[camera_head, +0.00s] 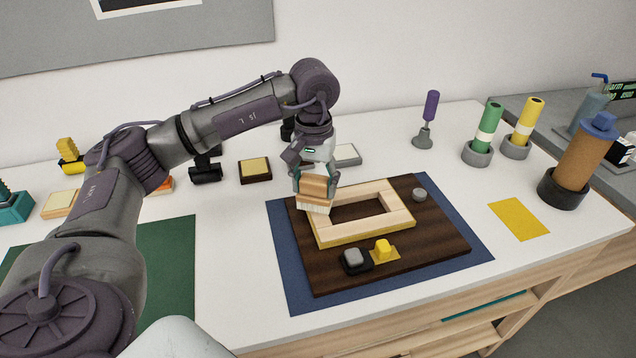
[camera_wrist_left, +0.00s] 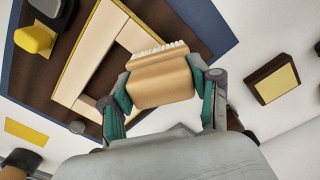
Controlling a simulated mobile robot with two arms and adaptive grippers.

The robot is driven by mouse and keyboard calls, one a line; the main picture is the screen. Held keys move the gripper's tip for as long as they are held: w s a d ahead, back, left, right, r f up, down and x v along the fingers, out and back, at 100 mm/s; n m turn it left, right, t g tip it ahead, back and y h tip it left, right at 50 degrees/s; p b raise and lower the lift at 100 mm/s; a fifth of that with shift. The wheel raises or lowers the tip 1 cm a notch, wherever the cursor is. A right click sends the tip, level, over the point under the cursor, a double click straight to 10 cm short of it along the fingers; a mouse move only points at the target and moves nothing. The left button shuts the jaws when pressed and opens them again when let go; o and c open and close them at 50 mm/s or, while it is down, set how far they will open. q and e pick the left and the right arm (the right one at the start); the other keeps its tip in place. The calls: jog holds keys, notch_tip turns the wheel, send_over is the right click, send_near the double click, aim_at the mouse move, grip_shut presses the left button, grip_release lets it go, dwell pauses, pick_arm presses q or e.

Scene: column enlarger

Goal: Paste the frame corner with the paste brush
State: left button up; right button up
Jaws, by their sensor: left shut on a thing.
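A wide wooden paste brush (camera_head: 314,187) with white bristles is between the fingers of my left gripper (camera_head: 316,175), which is shut on it. In the left wrist view, the brush (camera_wrist_left: 162,78) sits crosswise between the teal fingertips of the gripper (camera_wrist_left: 160,92). The pale wooden frame (camera_head: 390,221) lies on a dark brown board (camera_head: 440,236). The brush is at the frame's back left corner and hides it in the head view. The bristles hang at or just above the corner; I cannot tell whether they touch. My right gripper is not in view.
A grey block (camera_head: 353,257) and a yellow knob (camera_head: 383,247) stand at the board's front, a small grey disc (camera_head: 419,194) at its back right. Capped tubes (camera_head: 488,128) in holders and a yellow card (camera_head: 517,218) are at right. A blue mat (camera_head: 290,278) borders the board.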

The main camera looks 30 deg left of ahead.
pick_arm(q)
jog(key=shift+s+a+f, duration=0.1)
jog(key=shift+s+a, duration=0.3)
jog(key=shift+s, duration=0.1)
jog(key=shift+b, duration=0.3)
jog(key=shift+s+a, duration=0.4)
jog(key=shift+s, duration=0.05)
jog(key=shift+s+a+b, duration=0.4)
jog(key=shift+s, duration=0.1)
dwell(0.4)
